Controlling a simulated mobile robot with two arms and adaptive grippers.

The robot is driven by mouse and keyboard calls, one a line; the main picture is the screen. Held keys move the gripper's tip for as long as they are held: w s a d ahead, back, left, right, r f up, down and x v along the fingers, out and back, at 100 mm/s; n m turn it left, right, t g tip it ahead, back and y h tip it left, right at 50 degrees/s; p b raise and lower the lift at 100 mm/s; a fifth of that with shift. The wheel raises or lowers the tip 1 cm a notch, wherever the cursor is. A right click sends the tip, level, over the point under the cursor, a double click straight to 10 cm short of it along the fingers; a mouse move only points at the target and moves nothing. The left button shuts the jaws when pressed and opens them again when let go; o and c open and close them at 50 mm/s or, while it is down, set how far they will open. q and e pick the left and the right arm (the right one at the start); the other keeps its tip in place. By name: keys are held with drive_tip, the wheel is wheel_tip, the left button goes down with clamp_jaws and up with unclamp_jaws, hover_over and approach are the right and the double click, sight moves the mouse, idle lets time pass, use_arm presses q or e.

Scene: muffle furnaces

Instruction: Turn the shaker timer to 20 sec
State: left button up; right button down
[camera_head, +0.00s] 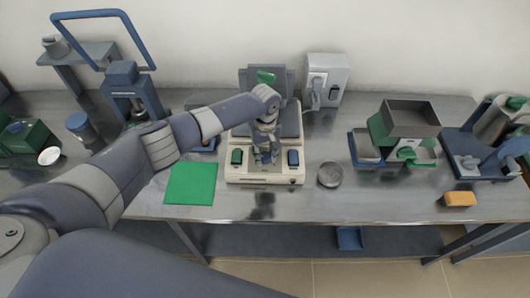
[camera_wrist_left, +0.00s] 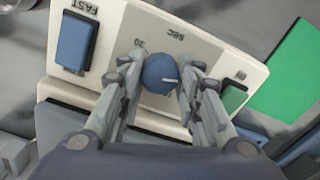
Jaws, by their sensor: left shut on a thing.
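The shaker (camera_head: 268,179) is a cream-coloured base with a grey upper part, standing on the metal bench. Its timer knob (camera_wrist_left: 160,72) is round and blue with a short white pointer line. In the left wrist view the line points right and slightly down. The panel around it (camera_wrist_left: 180,38) reads SEC upside down, with small numbers too blurred to read surely. My left gripper (camera_head: 266,156) reaches down over the front panel. In the left wrist view its fingers (camera_wrist_left: 161,78) are shut on the knob from both sides. My right gripper is not in view.
A blue switch (camera_wrist_left: 75,42) marked FAST and a green switch (camera_wrist_left: 233,98) flank the knob. A green mat (camera_head: 190,184) lies left of the shaker. A round grey dish (camera_head: 330,174) is close on its right. A grey-white box (camera_head: 325,78) stands behind.

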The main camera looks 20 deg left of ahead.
use_arm(q)
drive_tip(key=m, duration=0.3)
drive_tip(key=shift+m, duration=0.4)
drive_tip(key=m, duration=0.3)
drive_tip(key=shift+m, duration=0.3)
drive_tip(key=m, duration=0.3)
drive_tip(key=shift+m, duration=0.3)
drive_tip(key=m, duration=0.3)
drive_tip(key=shift+m, duration=0.3)
drive_tip(key=m, duration=0.3)
drive_tip(key=shift+m, duration=0.3)
drive_tip(key=m, duration=0.3)
drive_tip(key=shift+m, duration=0.4)
drive_tip(key=m+b, duration=0.1)
drive_tip(key=m, duration=0.2)
drive_tip(key=shift+m, duration=2)
